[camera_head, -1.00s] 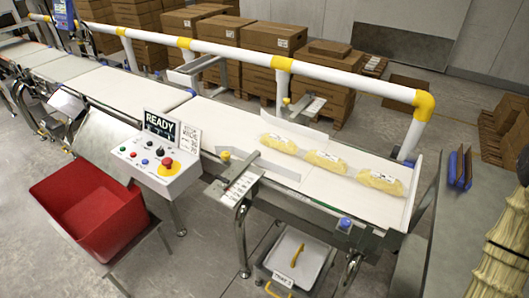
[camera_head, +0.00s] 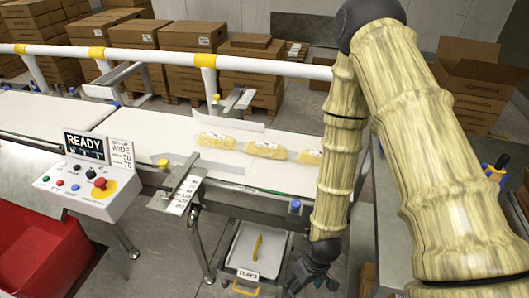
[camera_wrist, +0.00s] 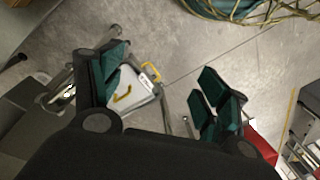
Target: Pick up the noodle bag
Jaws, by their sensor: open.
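Three yellow noodle bags with white labels lie in a row on the white belt in the head view: a left bag (camera_head: 215,141), a middle bag (camera_head: 266,150) and a right bag (camera_head: 308,157). My arm partly covers the right bag's right end. I cannot tell which bag is meant. My gripper (camera_head: 312,278) hangs low in front of the belt, below its surface and apart from the bags. In the wrist view its dark green fingers (camera_wrist: 160,88) are spread apart with nothing held between them. No noodle bag shows in the wrist view.
A white tray (camera_head: 271,246) with a yellow handle sits under the belt, left of my gripper. A white rail (camera_head: 280,67) runs behind the belt. A control box (camera_head: 88,184) and red bin (camera_head: 40,262) stand left. A metal bracket (camera_head: 184,187) juts from the belt's front.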

